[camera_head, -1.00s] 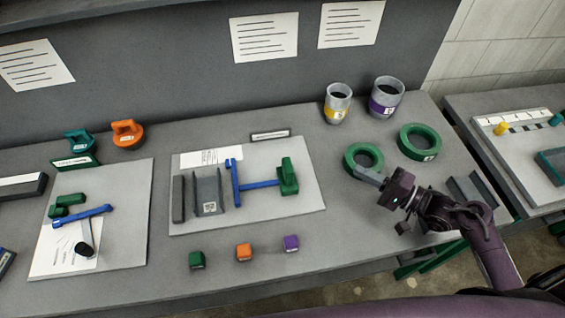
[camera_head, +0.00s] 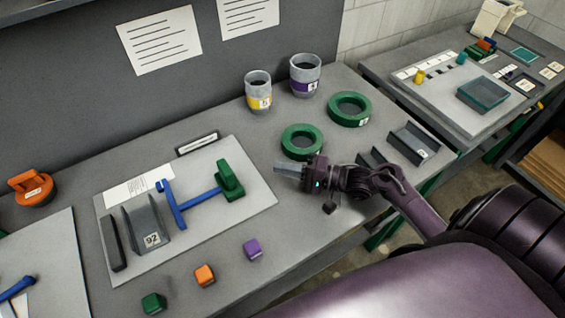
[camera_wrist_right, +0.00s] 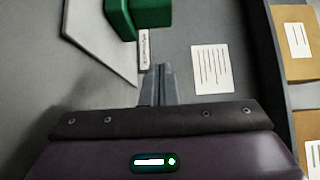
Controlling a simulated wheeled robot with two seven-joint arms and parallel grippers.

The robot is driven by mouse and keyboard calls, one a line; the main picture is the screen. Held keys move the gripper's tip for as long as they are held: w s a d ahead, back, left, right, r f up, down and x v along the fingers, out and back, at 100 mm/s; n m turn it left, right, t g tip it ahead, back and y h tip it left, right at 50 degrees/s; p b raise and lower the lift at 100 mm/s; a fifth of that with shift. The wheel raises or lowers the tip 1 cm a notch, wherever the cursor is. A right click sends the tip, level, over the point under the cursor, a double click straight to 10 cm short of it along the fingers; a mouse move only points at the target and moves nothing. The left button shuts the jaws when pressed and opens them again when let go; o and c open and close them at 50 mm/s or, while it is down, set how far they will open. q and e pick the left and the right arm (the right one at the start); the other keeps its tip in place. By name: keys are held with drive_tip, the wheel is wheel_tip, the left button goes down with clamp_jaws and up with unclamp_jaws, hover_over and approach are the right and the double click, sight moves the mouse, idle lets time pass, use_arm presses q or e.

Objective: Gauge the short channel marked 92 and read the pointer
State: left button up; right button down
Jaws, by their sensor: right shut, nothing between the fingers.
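The short grey channel marked 92 (camera_head: 147,224) stands on the light board (camera_head: 247,206), with its label facing me. A blue T-shaped gauge piece (camera_head: 186,204) lies just right of it, its bar ending at a green block (camera_head: 230,181). The green block also shows at the top of the right wrist view (camera_wrist_right: 150,14). My right gripper (camera_head: 279,169) is shut and empty, right of the board and in front of a green ring. Its closed fingers also show in the right wrist view (camera_wrist_right: 158,82). My left gripper is not in view. I cannot make out a pointer reading.
Green rings (camera_head: 301,142) (camera_head: 349,109) and two cups, yellow-banded (camera_head: 259,92) and purple-banded (camera_head: 305,76), stand behind my right gripper. Another channel (camera_head: 414,145) lies at right. Green (camera_head: 153,303), orange (camera_head: 204,275) and purple (camera_head: 252,250) cubes line the front.

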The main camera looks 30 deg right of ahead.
sight(227, 177)
drive_tip(key=p+x, duration=0.1)
drive_tip(key=x, duration=0.5)
drive_tip(key=shift+w+r, duration=0.1)
drive_tip(key=shift+r, duration=0.05)
drive_tip(key=a+p, duration=0.1)
drive_tip(key=a, duration=0.2)
drive_tip(key=shift+w+a+p, duration=0.15)
drive_tip(key=shift+a+p, duration=0.1)
drive_tip(key=shift+p, duration=0.05)
drive_tip(key=shift+a, duration=0.5)
